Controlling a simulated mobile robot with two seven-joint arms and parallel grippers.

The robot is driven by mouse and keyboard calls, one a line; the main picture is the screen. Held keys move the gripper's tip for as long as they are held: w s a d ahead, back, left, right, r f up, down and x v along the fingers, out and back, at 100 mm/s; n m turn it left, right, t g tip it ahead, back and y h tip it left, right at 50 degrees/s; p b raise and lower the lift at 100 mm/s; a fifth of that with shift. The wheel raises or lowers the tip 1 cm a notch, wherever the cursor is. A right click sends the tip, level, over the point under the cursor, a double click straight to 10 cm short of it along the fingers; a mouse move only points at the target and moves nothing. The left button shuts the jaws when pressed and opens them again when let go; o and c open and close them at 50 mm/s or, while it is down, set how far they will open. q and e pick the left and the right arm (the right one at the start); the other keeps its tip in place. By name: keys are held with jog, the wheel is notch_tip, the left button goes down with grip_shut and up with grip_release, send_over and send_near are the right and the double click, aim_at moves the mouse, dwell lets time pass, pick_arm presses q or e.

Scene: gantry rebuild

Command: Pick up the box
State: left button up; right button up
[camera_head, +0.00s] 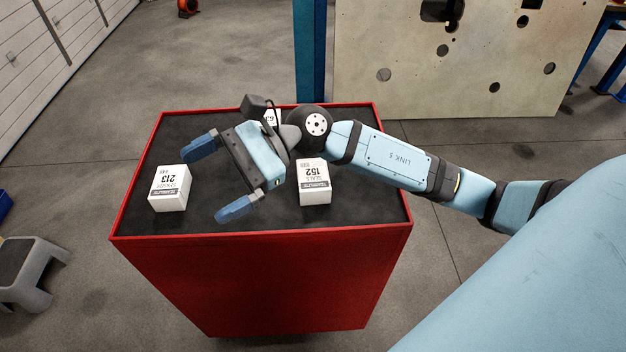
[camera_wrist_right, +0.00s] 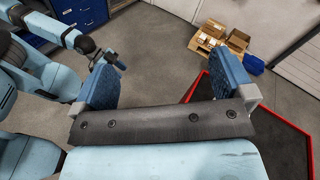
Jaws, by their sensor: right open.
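White boxes stand on the dark top of a red cabinet (camera_head: 260,232) in the head view. One marked 213 (camera_head: 170,188) is at the left, one marked 152 (camera_head: 314,182) is right of the middle, and a third (camera_head: 272,117) at the back is mostly hidden by my wrist. My right gripper (camera_head: 217,178) is open and empty above the top, its fingers pointing left towards the 213 box, apart from it. In the right wrist view its two blue fingers (camera_wrist_right: 163,80) are wide apart with no box between. My left gripper (camera_wrist_right: 108,60) shows small there, its jaws unclear.
A large pale plate with holes (camera_head: 460,60) and a blue post (camera_head: 310,50) stand behind the cabinet. A grey step stool (camera_head: 30,270) is on the floor at the left. The right wrist view shows cardboard boxes (camera_wrist_right: 220,40) and blue drawers (camera_wrist_right: 82,12). The floor between is clear.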

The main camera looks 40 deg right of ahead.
jog(key=w+d+f+n+g+h, duration=0.1)
jog(key=w+d+f+n+h, duration=0.1)
jog(key=d+f+n+h, duration=0.4)
jog(key=n+h, duration=0.2)
jog(key=h, duration=0.9)
send_over(313, 174)
notch_tip(313, 174, down, 8)
jog(key=shift+s+a+f+p, duration=0.1)
jog(key=shift+s+a+p, duration=0.05)
jog(key=shift+p, duration=0.4)
notch_tip(313, 174, down, 4)
jog(key=shift+f+p, duration=0.1)
jog(key=shift+p, duration=0.6)
jog(key=shift+d+f, duration=0.2)
jog(key=shift+f, duration=0.4)
jog(key=c, duration=1)
jog(key=shift+c, duration=0.4)
jog(key=shift+w+r, duration=0.15)
jog(key=shift+w, duration=0.05)
